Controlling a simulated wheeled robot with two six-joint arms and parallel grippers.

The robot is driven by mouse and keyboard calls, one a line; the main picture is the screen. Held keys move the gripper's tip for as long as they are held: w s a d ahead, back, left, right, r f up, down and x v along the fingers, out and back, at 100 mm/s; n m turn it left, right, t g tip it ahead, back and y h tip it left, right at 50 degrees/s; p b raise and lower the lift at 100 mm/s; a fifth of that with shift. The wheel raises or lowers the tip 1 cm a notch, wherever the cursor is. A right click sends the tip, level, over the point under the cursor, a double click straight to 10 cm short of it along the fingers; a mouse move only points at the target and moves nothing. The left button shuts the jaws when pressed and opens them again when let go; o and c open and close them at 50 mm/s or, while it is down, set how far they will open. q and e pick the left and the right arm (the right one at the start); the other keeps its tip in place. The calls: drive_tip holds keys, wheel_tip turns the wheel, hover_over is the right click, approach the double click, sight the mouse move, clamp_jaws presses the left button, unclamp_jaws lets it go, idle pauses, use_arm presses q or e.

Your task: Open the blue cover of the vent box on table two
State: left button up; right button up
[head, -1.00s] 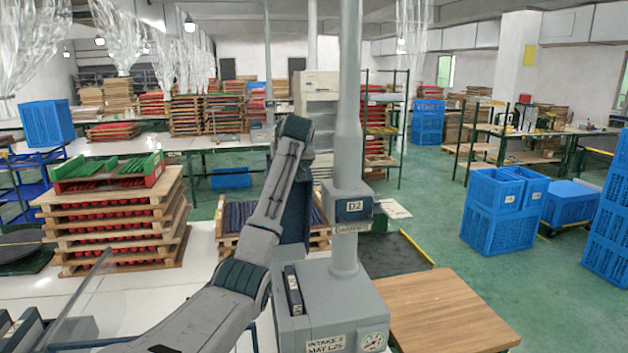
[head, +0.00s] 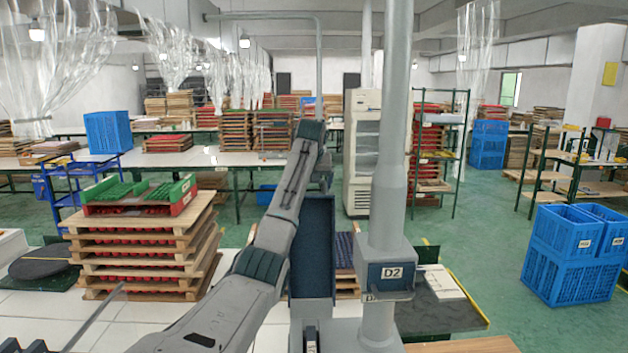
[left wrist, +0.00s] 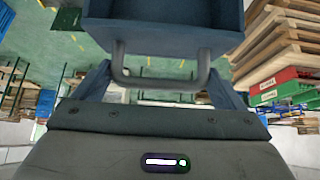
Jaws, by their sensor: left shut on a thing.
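The dark blue cover (head: 312,245) stands upright beside the grey post in the head view, partly hidden by my left forearm. In the left wrist view the cover (left wrist: 165,35) fills the top middle, with a grey bar handle (left wrist: 160,83) on its edge. My left gripper (left wrist: 160,74) is shut on this handle; in the head view it is largely hidden behind my arm. A D2 plate (head: 390,273) is on the post.
A stack of wooden trays (head: 140,255) stands on the white table at left. A brown wooden top (head: 460,345) shows at the bottom edge. Blue crates (head: 572,270) stand on the green floor at right.

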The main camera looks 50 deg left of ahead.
use_arm(q)
drive_tip(key=shift+d+f, duration=0.1)
drive_tip(key=shift+f, duration=0.05)
drive_tip(key=o, duration=1.1)
drive_tip(key=b+v, duration=0.4)
drive_tip(key=v, duration=0.6)
drive_tip(key=shift+d+r, duration=0.15)
drive_tip(key=shift+r, duration=0.2)
